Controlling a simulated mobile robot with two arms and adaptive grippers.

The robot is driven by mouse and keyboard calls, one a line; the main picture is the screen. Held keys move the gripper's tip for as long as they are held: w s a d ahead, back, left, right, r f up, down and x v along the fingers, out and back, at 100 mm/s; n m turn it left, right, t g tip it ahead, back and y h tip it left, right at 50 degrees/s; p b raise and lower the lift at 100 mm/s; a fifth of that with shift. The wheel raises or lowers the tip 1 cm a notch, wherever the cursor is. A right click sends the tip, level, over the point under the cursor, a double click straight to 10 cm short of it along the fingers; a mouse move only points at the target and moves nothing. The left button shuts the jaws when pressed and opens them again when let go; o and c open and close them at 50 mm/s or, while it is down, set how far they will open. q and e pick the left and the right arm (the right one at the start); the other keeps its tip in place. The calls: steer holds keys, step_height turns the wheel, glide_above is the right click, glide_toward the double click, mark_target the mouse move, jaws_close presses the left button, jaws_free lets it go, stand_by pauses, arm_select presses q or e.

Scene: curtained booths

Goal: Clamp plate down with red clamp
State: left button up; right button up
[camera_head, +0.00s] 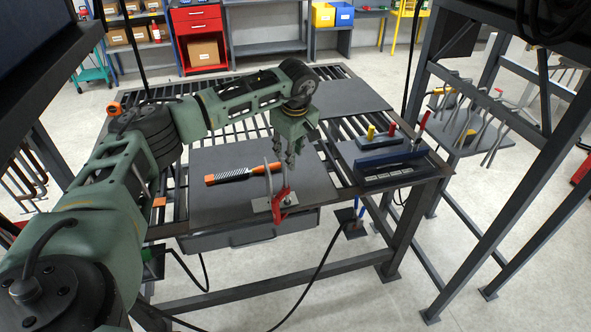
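A red clamp (283,202) stands at the front edge of the table, with a grey bar rising from it. A small light metal plate (261,205) lies at the clamp's foot, on a dark grey sheet (221,198). I cannot tell whether the clamp presses on the plate. My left gripper (289,172) points down just above the clamp. Its fingers overlap the clamp's upper part in the picture, so I cannot tell whether they touch or grip it. My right gripper is not in view.
An orange-handled file or brush (242,174) lies on the sheet behind the clamp. A dark blue tool block (390,160) and a rack with red and yellow handles (381,138) sit on the right of the slatted table. A second dark sheet (347,100) lies at the back.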

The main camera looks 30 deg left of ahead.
arm_select(q)
steer(key=n, duration=0.3)
steer(key=shift+s+a+n+b, duration=0.15)
steer(key=shift+n+b, duration=0.55)
steer(key=shift+n, duration=2.3)
steer(key=shift+s+n+b, duration=0.1)
steer(key=shift+n+b, duration=0.6)
steer(key=shift+n, duration=2.3)
